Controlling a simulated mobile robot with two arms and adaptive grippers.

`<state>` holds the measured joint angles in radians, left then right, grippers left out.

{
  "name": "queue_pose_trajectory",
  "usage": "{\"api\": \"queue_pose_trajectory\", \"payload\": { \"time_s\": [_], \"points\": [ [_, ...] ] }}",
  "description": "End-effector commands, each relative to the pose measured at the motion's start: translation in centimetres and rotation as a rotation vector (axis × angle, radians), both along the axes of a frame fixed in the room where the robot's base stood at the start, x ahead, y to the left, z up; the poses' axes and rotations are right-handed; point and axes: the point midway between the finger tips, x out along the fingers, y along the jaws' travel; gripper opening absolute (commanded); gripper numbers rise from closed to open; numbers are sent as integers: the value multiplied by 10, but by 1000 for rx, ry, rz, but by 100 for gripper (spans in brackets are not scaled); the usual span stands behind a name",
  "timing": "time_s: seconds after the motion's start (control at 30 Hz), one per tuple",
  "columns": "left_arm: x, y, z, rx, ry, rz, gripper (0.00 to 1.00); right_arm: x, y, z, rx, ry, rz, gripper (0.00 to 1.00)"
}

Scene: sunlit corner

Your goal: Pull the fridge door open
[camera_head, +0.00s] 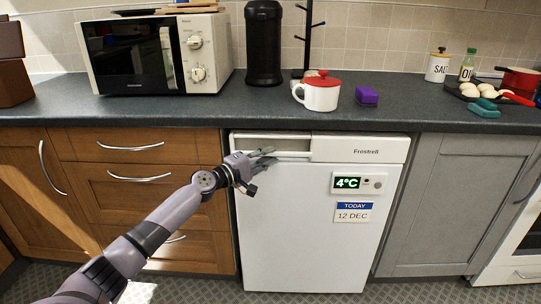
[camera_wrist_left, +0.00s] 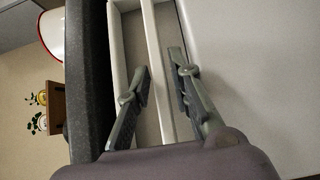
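The white fridge door (camera_head: 305,235) is shut, flush under the dark worktop. Its handle is a pale horizontal bar (camera_head: 293,154) across a recess at the top left; in the left wrist view the bar (camera_wrist_left: 155,40) runs up the picture. My left gripper (camera_head: 268,156) is at the left part of the handle. In the left wrist view its two fingers (camera_wrist_left: 161,65) are spread, one on each side of the bar, with gaps showing. Contact with the bar cannot be made out. My right gripper is in neither view.
The worktop (camera_head: 200,113) overhangs the fridge top. Wooden drawers (camera_head: 140,185) are to the left and a grey cupboard (camera_head: 455,200) to the right. A white mug with a red lid (camera_head: 318,95) stands above the fridge. The floor (camera_head: 420,292) before it looks clear.

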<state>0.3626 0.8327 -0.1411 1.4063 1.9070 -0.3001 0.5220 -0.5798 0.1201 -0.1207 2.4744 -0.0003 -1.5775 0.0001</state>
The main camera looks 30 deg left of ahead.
Motion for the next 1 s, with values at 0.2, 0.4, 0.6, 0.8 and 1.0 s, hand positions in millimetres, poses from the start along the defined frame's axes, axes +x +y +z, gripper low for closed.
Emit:
{"api": "queue_pose_trajectory", "payload": {
  "time_s": [0.2,0.4,0.6,0.8,1.0],
  "points": [
    [12,-3,1,1,0,-1,20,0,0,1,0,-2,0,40],
    [14,-4,0,1,1,-1,20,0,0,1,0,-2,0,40],
    [14,-4,0,1,1,-1,13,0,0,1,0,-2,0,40],
    [13,-4,0,1,1,-1,0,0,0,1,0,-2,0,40],
    [13,-4,0,1,1,-1,0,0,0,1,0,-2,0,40]
  ]
}}
